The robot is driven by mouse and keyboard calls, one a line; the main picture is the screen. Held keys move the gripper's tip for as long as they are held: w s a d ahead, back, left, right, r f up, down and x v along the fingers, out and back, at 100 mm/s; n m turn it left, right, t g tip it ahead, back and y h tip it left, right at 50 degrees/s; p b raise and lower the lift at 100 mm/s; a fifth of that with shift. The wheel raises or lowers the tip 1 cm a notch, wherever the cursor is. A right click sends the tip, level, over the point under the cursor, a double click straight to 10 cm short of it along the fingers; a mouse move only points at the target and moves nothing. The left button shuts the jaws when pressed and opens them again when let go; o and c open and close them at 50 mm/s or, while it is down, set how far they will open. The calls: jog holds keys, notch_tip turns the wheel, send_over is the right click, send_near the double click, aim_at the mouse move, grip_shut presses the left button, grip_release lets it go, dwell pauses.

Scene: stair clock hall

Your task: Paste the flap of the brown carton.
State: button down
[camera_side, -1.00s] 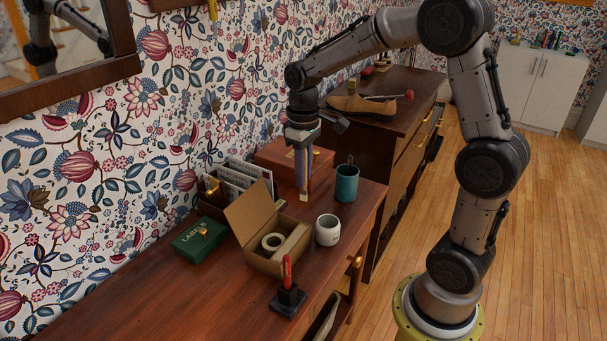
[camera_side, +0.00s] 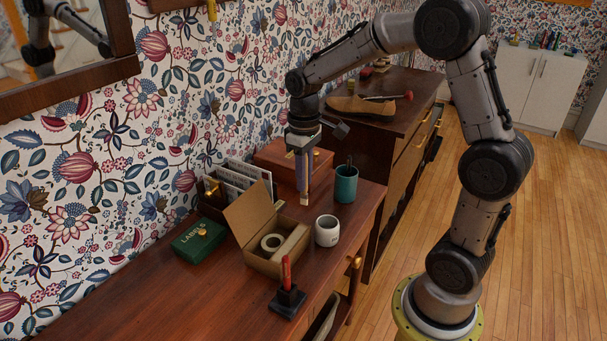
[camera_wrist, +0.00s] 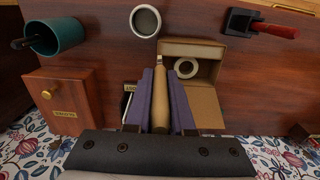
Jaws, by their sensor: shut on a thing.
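The brown carton (camera_side: 264,263) stands open on the wooden desk, a roll of tape inside and its flap (camera_side: 250,212) raised on the left. In the wrist view the carton (camera_wrist: 205,50) is just beyond my fingers, with the flap (camera_wrist: 206,106) to their right. My gripper (camera_side: 302,190) has purple fingers and points down, above the desk behind the carton. It is shut on a brush (camera_wrist: 160,100) with a tan wooden handle. The brush's pale tip (camera_side: 304,201) points down, apart from the flap. A white mug (camera_side: 327,231) stands right of the carton; its contents are unclear.
A teal cup (camera_side: 346,184) and a reddish wooden box (camera_side: 322,165) stand behind. A letter rack (camera_side: 236,181) and green labels box (camera_side: 199,240) are left of the carton. A red-handled tool (camera_side: 287,275) stands in a black holder in front. The desk's near left is clear.

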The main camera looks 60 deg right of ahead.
aim_at(303, 195)
jog(key=shift+f, duration=3.15)
jog(key=shift+a+f, duration=0.25)
jog(key=shift+s+a+f, duration=0.1)
jog(key=shift+s+a, duration=0.05)
jog(key=shift+a, duration=3.15)
jog(key=shift+s+a, duration=0.1)
jog(key=shift+a, duration=3.2)
jog(key=shift+w+d, duration=0.15)
jog(key=shift+d, duration=3.35)
jog(key=shift+w+d, duration=0.1)
jog(key=shift+d, duration=3.35)
jog(key=shift+a+r, duration=0.1)
jog(key=shift+r, duration=3.95)
